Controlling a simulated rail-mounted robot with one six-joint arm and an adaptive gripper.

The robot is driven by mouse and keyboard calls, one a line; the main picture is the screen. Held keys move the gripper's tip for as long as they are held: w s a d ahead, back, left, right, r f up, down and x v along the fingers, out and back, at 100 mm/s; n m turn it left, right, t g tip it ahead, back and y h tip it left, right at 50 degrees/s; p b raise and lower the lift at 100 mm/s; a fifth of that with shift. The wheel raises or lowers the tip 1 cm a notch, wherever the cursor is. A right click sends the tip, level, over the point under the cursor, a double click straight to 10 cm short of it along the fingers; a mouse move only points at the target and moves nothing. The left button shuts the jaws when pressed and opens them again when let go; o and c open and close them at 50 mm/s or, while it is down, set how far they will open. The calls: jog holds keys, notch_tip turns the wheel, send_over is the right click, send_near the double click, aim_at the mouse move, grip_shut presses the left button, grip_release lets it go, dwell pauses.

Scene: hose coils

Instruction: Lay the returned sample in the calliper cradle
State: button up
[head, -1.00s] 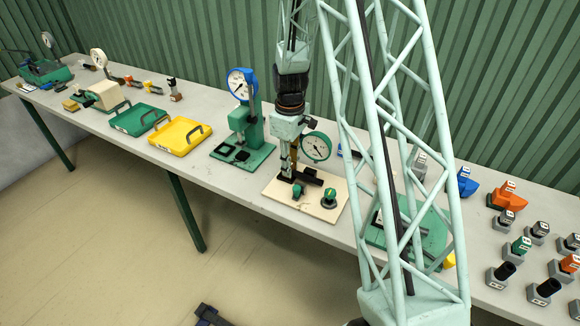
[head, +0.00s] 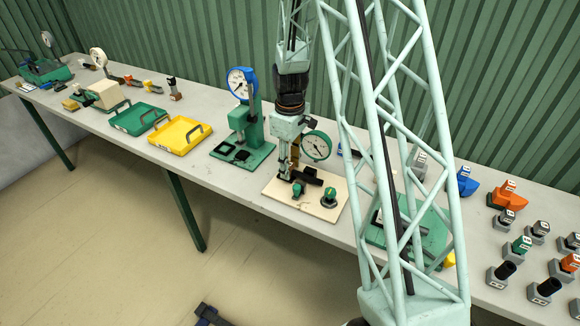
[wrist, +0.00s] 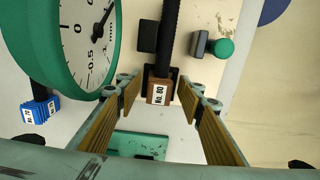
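The sample is a black hose piece (wrist: 170,42) with a brown end block marked "No. 80" (wrist: 160,91). It lies low at the dial calliper, where a dark holder shows around the block; how fully it is seated I cannot tell. The black piece shows in the head view (head: 307,177). The calliper has a green-rimmed dial (head: 317,146) and a cream base (head: 318,211). My gripper (wrist: 160,95) is open, its ribbed fingers on either side of the brown block, with narrow gaps showing. In the head view the fingers (head: 286,170) are partly hidden.
A blue-dial stand (head: 242,85) is left of the calliper, then yellow (head: 180,136) and green (head: 137,119) trays. Green knobs (head: 329,197) rise from the calliper base. Several capped samples (head: 506,272) stand at the right. My lattice arm hides part of the bench.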

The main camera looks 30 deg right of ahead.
jog(key=shift+r+p, duration=1.8)
jog(key=shift+r, duration=2.2)
dwell(0.4)
notch_tip(320, 180, up, 12)
dwell(0.9)
jog(key=shift+a+r, duration=0.1)
dwell(0.6)
